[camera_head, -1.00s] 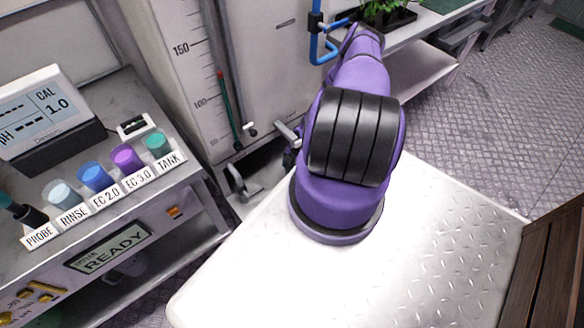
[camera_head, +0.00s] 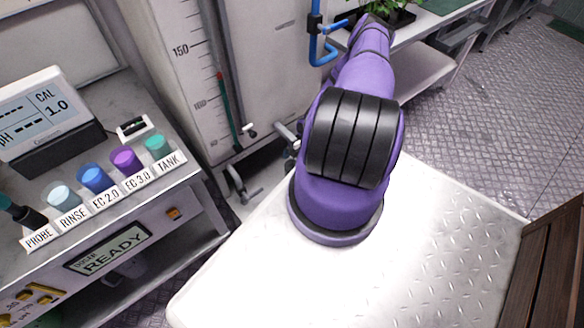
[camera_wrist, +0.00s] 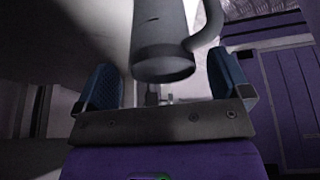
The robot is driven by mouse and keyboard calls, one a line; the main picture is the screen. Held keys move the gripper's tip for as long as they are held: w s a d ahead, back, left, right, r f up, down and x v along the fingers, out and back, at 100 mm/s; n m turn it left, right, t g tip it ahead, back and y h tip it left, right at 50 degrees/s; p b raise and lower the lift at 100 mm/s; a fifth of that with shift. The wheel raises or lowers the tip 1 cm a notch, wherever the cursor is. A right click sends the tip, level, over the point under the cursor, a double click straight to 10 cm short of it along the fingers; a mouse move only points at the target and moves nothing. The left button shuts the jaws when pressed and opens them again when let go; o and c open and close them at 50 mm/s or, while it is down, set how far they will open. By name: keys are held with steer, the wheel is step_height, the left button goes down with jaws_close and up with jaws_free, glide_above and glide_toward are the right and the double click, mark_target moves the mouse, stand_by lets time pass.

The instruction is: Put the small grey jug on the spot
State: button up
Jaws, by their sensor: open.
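The grey jug (camera_wrist: 160,28) shows in the wrist view at top centre, with its curved handle on the right and its dark round end towards me. My gripper (camera_wrist: 163,78) is open, with one blue finger on the left and one on the right of the jug's near end. There are visible gaps at both sides of the jug, and how deep it sits between the fingers I cannot tell. In the head view my arm hides the gripper, and I do not make out the jug there. The spot is not visible in either view.
A bench on the left holds a pH meter (camera_head: 45,118) and a row of labelled cups, such as the EC 3.0 cup (camera_head: 126,160). A tall graduated tank (camera_head: 185,75) and a blue pipe (camera_head: 313,45) stand behind. A plant (camera_head: 388,14) sits on the far bench.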

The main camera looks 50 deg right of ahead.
steer(key=s+d, duration=0.2)
steer(key=d, duration=0.8)
steer(key=shift+d, duration=0.35)
steer(key=shift+f, duration=0.1)
